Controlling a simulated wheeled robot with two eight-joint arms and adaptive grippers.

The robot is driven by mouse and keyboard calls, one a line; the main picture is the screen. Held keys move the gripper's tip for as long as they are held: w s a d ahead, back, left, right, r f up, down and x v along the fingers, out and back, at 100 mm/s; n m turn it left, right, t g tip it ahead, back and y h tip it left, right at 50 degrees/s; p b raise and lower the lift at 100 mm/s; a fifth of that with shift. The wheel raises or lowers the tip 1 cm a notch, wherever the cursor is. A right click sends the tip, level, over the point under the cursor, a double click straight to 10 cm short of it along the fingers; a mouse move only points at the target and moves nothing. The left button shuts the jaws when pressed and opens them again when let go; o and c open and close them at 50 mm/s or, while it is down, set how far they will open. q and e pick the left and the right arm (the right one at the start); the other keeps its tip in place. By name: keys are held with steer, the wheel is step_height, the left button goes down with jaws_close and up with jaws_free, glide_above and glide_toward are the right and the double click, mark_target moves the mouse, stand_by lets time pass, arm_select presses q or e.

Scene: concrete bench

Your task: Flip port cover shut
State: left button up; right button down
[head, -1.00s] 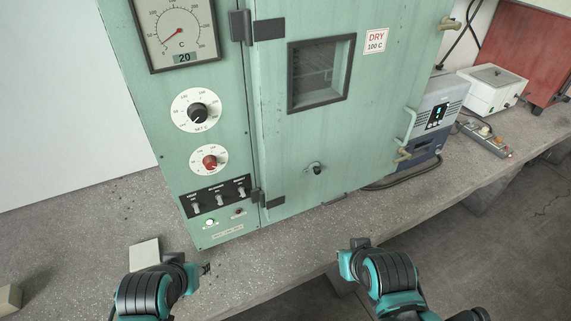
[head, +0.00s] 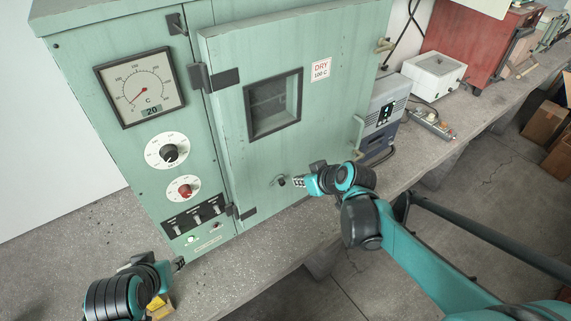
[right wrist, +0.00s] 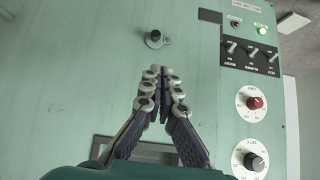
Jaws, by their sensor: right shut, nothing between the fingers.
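The green oven's door (head: 235,160) carries a small dark round port (head: 281,181) low on its front, with a small fitting beside it that I take to be the cover. In the right wrist view the port (right wrist: 154,38) shows above my fingertips, and the cover's exact position is too small to tell. My right gripper (head: 299,182) is shut and empty, just right of the port. In the right wrist view its fingertips (right wrist: 158,78) meet a short way from the port; contact cannot be told. My left gripper (head: 179,264) is low over the bench; its jaw state is unclear.
The oven's control panel (head: 168,150) with dial, knobs and switches is left of the door. A door handle (head: 360,130) and a blue-grey device (head: 385,112) are to the right. A yellowish box (head: 160,306) sits partly hidden by my left arm.

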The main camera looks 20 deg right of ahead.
arm_select(q)
steer(key=shift+r+p, duration=0.3)
steer(key=shift+r, duration=0.55)
arm_select(e)
steer(key=shift+w+d+r+n, duration=0.2)
steer(key=shift+w+r, duration=0.1)
steer(key=shift+w, duration=0.25)
steer(key=shift+w+d+r+n, duration=0.1)
steer(key=shift+w+d+r, duration=0.15)
steer(key=shift+w, duration=0.25)
steer(key=b, duration=0.2)
glide_toward(279, 179)
steer(key=w, duration=0.3)
steer(key=shift+w+a+f, duration=0.1)
steer(key=shift+a+f, duration=0.15)
steer(key=shift+f, duration=0.25)
steer(key=shift+a+f, duration=0.25)
steer(key=shift+f, duration=0.25)
arm_select(q)
steer(key=shift+f+b, duration=0.3)
steer(key=shift+f, duration=1.05)
arm_select(e)
steer(key=shift+f, duration=0.85)
arm_select(q)
steer(key=shift+f, duration=0.1)
